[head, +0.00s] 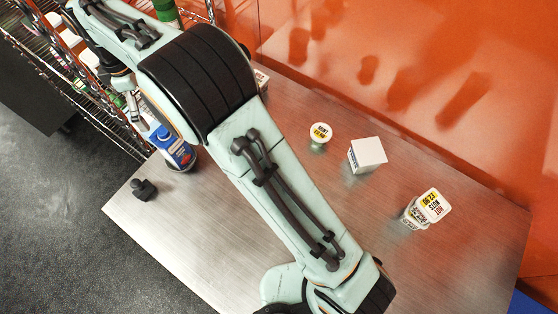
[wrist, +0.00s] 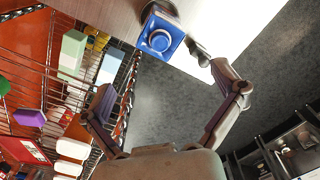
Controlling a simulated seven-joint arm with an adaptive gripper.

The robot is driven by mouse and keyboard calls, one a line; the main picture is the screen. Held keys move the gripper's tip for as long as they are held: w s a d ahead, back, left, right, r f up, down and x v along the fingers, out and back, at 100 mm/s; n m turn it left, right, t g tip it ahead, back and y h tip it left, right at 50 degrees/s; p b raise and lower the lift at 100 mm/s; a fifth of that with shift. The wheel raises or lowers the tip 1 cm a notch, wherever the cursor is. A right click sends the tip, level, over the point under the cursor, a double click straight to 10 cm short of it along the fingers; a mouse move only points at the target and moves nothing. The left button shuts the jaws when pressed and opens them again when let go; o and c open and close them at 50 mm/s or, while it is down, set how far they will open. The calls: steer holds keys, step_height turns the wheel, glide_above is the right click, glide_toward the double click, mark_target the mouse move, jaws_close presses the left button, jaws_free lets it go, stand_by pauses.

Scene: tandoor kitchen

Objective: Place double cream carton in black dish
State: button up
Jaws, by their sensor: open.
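The blue carton (head: 179,149) with a white and red label stands near the left edge of the metal table; I take it for the double cream carton. The wrist view shows its blue top and round cap (wrist: 160,39). A dark round rim, apparently the black dish (wrist: 146,11), shows beside and below the carton; it looks as if the carton stands in it, but its base is mostly hidden. My gripper (wrist: 172,88) is open and empty, its fingers apart and clear of the carton. In the head view my gripper (head: 134,108) is beside the carton, partly hidden by my arm.
A small black object (head: 144,189) lies near the table's left edge. A white-lidded tub (head: 320,132), a white box (head: 367,154) and a labelled tub (head: 428,208) stand at the right. A wire rack (wrist: 40,55) with packages is close to my gripper.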

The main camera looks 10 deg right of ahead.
steer(key=s+d+r+m, duration=0.3)
steer(key=s+d+m, duration=0.1)
steer(key=d, duration=0.5)
steer(key=s+d+r+m, duration=0.4)
steer(key=d, duration=0.4)
steer(key=s+d+f+m, duration=0.2)
steer(key=s+d+m, duration=0.2)
steer(key=s, duration=0.4)
steer(key=s+d+f+m, duration=0.2)
steer(key=s+d+m, duration=0.2)
steer(key=s, duration=0.4)
steer(key=shift+s+d+f+m+y, duration=0.2)
steer(key=shift+d+f+m+y, duration=0.15)
steer(key=shift+d, duration=0.25)
